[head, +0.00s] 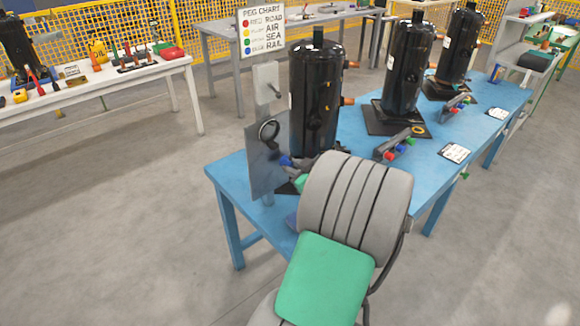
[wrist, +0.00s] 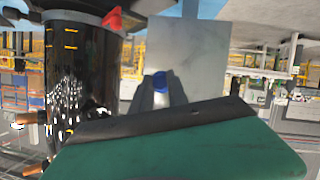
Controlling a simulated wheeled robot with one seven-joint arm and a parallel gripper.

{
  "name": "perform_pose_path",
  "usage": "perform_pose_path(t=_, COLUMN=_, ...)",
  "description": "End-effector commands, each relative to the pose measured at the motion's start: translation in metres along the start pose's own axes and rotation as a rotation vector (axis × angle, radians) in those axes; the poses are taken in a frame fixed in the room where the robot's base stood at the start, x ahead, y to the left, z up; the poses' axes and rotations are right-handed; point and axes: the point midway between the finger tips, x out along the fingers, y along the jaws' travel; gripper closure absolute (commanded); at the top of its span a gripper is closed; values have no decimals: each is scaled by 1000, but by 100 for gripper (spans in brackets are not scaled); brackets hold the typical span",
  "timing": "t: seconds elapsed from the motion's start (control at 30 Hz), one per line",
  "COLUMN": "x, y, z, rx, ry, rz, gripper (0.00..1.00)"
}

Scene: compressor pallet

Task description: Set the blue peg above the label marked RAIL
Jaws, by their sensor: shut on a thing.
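My gripper (head: 294,164) is shut on the blue peg (head: 284,160), close to a grey upright plate (head: 262,178) at the near left end of the blue table. In the wrist view the blue peg (wrist: 160,81) sits between the two grey fingertips (wrist: 160,93), with the plate (wrist: 190,50) behind it. I cannot tell whether the peg touches the plate. The peg chart (head: 262,32) lists ROAD, AIR, SEA and RAIL, with a blue dot beside RAIL. No RAIL label can be read on the plate.
A black compressor (head: 314,95) stands just behind my gripper; it fills the left of the wrist view (wrist: 80,80). Two more compressors stand farther along the blue table (head: 350,123). A dark rack with red, blue and green pegs (head: 393,148) and a white card (head: 455,153) lie to the right.

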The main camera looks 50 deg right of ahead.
Motion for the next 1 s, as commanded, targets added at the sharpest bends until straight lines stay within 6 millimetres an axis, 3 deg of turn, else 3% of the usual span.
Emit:
perform_pose_path(t=0.7, x=-38, y=0, z=16, rx=0, ry=1, rz=2, gripper=100)
perform_pose_path(t=1.0, x=-41, y=0, z=17, rx=0, ry=0, rz=1, gripper=100)
